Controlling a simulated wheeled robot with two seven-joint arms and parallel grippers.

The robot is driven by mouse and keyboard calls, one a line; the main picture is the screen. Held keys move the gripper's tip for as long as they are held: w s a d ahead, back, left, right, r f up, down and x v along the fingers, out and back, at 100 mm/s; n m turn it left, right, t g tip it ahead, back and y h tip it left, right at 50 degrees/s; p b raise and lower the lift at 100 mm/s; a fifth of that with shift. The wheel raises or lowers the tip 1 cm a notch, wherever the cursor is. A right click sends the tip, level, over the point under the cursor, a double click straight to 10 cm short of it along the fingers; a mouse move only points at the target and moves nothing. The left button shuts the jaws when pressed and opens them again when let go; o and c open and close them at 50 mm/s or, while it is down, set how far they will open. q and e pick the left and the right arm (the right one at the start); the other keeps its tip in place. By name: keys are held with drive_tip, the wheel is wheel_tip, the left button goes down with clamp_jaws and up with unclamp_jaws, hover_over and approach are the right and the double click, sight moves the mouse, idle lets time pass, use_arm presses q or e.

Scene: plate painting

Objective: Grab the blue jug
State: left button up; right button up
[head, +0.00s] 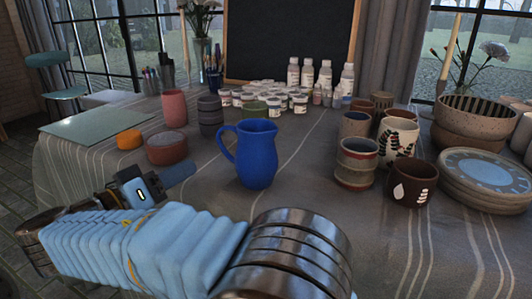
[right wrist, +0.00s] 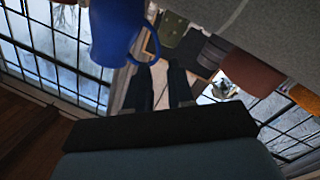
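A blue jug (head: 257,155) stands upright on the cloth-covered table, its handle on the left side. In the right wrist view the jug (right wrist: 113,30) is at the upper left, its handle hanging over toward the middle. My right gripper (head: 186,170) is left of the jug and nearer to me, apart from it. In the right wrist view its two dark fingers (right wrist: 160,84) are spread with an empty gap between them. The jug is outside that gap, beyond the fingertips. My left gripper is not in view.
A reddish bowl (head: 166,149), an orange pot (head: 129,139) and a dark ribbed cup (head: 210,116) stand left of the jug. Several cups, including a striped one (head: 356,163), and stacked plates (head: 487,178) stand to the right. Small paint jars (head: 276,105) are behind.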

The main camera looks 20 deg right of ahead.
drive_tip(key=x, duration=1.3)
drive_tip(key=shift+d+r, duration=0.2)
drive_tip(key=shift+r, duration=0.05)
clamp_jaws()
idle(0.8)
